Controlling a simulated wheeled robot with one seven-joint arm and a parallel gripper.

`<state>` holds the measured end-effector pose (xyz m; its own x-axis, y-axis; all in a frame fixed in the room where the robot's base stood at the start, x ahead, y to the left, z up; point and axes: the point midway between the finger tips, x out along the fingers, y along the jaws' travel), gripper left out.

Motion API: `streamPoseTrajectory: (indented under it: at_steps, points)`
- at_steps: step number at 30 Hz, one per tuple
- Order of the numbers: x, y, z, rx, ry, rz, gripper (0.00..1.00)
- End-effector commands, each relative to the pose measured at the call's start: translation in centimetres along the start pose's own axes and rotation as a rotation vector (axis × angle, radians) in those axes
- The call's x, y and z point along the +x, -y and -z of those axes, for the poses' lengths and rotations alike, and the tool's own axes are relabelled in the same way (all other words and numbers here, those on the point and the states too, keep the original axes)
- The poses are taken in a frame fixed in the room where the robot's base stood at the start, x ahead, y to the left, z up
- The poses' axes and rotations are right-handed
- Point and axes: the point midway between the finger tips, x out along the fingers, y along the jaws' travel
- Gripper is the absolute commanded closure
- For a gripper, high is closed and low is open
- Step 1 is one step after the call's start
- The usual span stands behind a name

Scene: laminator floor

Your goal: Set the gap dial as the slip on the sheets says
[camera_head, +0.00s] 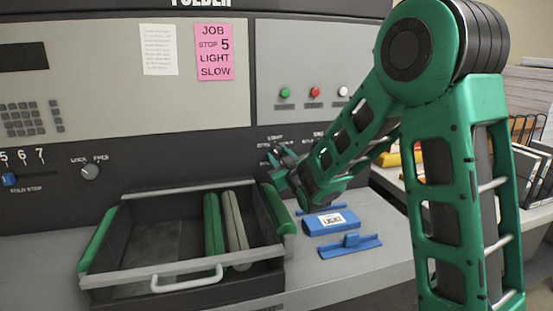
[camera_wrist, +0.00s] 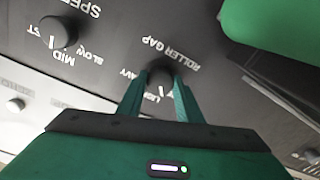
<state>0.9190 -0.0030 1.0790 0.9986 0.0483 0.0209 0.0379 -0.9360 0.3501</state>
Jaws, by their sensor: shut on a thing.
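The gap dial (camera_wrist: 160,77) is a dark round knob under the words ROLLER GAP, upside down in the wrist view. My gripper (camera_wrist: 158,88) is shut on it, one green finger on each side. A short white mark shows by the knob's lower edge, between partly hidden HEAVY and LIGHT labels; its exact setting is hard to tell. In the head view my gripper (camera_head: 275,164) is at the dark lower panel and hides the dial. A pink slip (camera_head: 213,52) on the machine reads JOB, STOP 5, LIGHT, SLOW. A white label (camera_head: 331,220) on a blue block has small print, perhaps LIGHT.
The speed dial (camera_wrist: 57,32) is beside the gap dial, its mark toward MID. A tray (camera_head: 150,240) with green and grey rolls stands below my gripper. A blue stand (camera_head: 350,246) is on the grey counter. A lock knob (camera_head: 90,172) is at left.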

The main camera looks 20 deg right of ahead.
Motion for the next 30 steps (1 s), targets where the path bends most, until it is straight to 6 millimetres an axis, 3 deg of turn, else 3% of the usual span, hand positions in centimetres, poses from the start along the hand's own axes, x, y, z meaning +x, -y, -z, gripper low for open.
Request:
streamPoseTrajectory:
  at_steps: [15, 30]
  points:
    - [-0.05, 0.21, -0.22, 0.439, -0.012, -0.014, 0.90]
    - [-0.06, 0.13, -0.27, 0.614, -0.017, -0.022, 0.90]
